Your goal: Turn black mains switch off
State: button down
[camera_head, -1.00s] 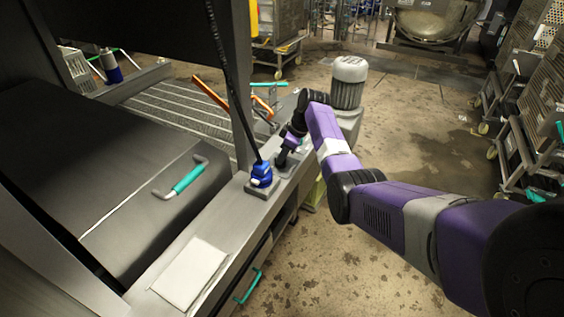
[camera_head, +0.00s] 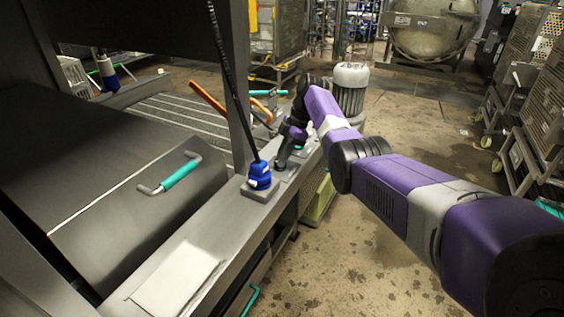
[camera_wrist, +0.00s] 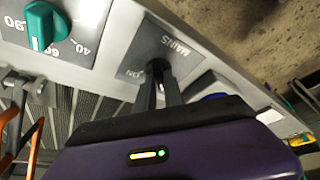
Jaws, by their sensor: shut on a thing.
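The black mains switch (camera_wrist: 158,66) is a small dark lever on a grey plate (camera_wrist: 180,50) lettered "MAINS" and "ON". My gripper (camera_wrist: 161,84) is shut on the switch in the wrist view, with its two dark fingers on either side of it. The fingers hide most of the switch. In the head view, my gripper (camera_head: 282,163) reaches down to the metal ledge (camera_head: 222,225), just beyond a blue plug (camera_head: 259,172). The switch is too small and covered to make out there.
A teal knob (camera_wrist: 43,25) with a number scale sits beside the mains plate. A black cable (camera_head: 236,95) rises from the blue plug. A dark lid with a teal handle (camera_head: 176,175) lies left of the ledge. Open floor (camera_head: 345,245) lies to the right.

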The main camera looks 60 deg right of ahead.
dwell(0.4)
jog(key=c, duration=1.4)
grip_release()
jog(key=shift+c, duration=0.2)
jog(key=v, duration=0.7)
jog(key=shift+r, duration=0.35)
jog(key=shift+s+d, duration=0.15)
